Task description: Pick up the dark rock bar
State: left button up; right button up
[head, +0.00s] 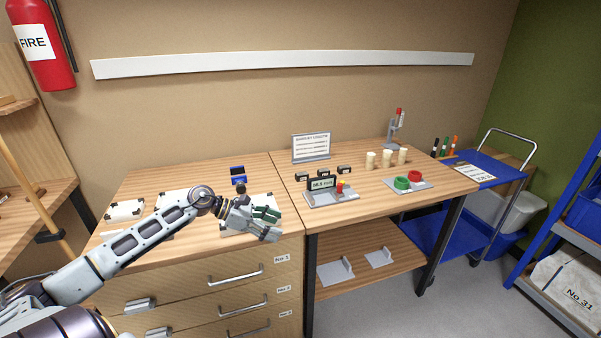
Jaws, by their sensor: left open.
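My left arm reaches in from the lower left, over the wooden drawer cabinet top (150,185). My left gripper (275,225) is open, its fingers pointing right, near the front right edge of that top. It is over or in front of a pale flat tray or mat (228,231), which it partly covers. I cannot clearly pick out the dark rock bar; the gripper and arm hide part of the surface there. A small dark piece shows just behind the gripper's wrist, but I cannot tell what it is. My right gripper is not in view.
A blue item (238,175) stands behind the gripper. A white case (125,210) lies at the left. The right table holds a display device (330,195), a sign (311,147), pale cylinders (387,160) and green and red rings (402,183). A blue cart (483,165) stands farther right.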

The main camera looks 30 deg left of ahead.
aim_at(299, 177)
jog(key=i+j, duration=1.05)
jog(key=j, duration=0.1)
